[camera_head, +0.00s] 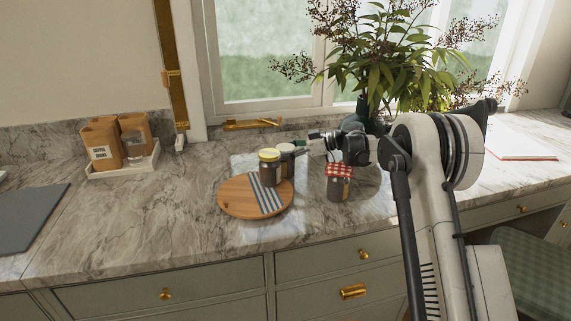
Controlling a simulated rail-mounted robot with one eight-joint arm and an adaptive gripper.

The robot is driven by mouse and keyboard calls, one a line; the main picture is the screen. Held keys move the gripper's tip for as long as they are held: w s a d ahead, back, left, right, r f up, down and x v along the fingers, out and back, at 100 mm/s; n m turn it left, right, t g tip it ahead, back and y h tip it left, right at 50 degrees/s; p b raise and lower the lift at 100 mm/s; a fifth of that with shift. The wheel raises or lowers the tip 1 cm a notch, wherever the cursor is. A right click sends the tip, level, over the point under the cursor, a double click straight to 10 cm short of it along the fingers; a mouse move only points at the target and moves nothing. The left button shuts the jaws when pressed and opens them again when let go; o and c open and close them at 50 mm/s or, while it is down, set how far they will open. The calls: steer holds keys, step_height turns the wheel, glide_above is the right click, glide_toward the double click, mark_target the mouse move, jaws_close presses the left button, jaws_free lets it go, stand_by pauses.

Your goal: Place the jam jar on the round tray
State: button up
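A round wooden tray (231,198) lies on the marble counter, with a grey-and-white striped cloth (267,198) across its right part. A dark jar with a red-and-white checked lid (340,185), which looks like the jam jar, stands upright on the counter to the right of the tray, apart from it. A jar with a yellow lid (269,169) stands at the tray's back part. A pale-lidded jar (288,160) is just behind it, partly hidden. My gripper (304,146) is beside the pale-lidded jar, pointing left; its fingers are too small to read.
A leafy plant in a dark vase (365,112) stands behind my arm near the window. A pale box with brown bags (125,165) stands at the back left. A dark grey board (28,215) lies at far left. The counter left of the tray is clear.

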jaws_close()
steer(key=shift+r, duration=0.1)
